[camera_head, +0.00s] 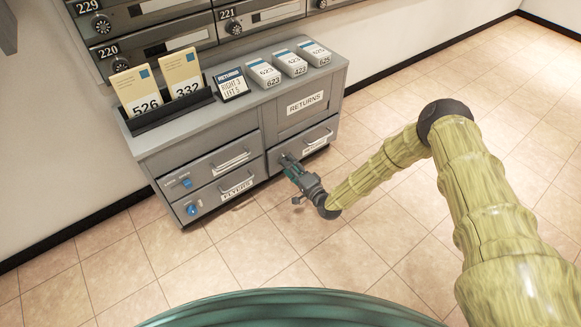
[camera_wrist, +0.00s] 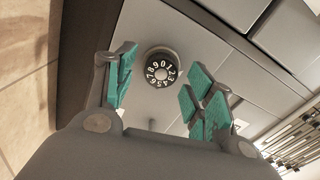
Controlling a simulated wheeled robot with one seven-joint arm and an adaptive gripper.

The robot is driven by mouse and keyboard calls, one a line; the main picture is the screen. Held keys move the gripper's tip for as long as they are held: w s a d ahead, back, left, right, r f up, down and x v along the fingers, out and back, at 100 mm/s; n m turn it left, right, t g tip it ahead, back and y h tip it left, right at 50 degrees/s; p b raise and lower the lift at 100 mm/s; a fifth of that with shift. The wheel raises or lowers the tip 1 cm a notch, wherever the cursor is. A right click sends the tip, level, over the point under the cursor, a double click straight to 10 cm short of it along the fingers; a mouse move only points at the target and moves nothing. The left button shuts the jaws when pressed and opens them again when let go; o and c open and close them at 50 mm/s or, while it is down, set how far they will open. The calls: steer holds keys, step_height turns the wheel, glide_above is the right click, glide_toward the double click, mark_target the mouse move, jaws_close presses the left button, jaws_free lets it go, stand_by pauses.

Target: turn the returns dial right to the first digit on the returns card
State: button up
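The returns dial (camera_wrist: 161,70) is a round black dial with white digits around a pale centre, on a grey front panel in the wrist view. My gripper (camera_head: 287,160) is at the lower right drawer front under the RETURNS label in the head view, where it hides the dial. In the wrist view its teal-padded fingers are spread apart, with the dial seen between and beyond them; contact does not show. The returns card (camera_head: 232,84) stands upright on the cabinet top, dark header above a "RIGHT" line and a "LEFT" line; its small digits are hard to read.
The grey cabinet (camera_head: 200,142) has a KEYERS drawer (camera_head: 236,188) and blue knobs at left. On top stand cards 526 (camera_head: 138,88) and 332 (camera_head: 182,72) in a black holder, and several small card stacks. Numbered mailboxes (camera_head: 160,32) line the wall. Tiled floor at right is clear.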

steer(key=v, duration=1.2)
stand_by(2.2)
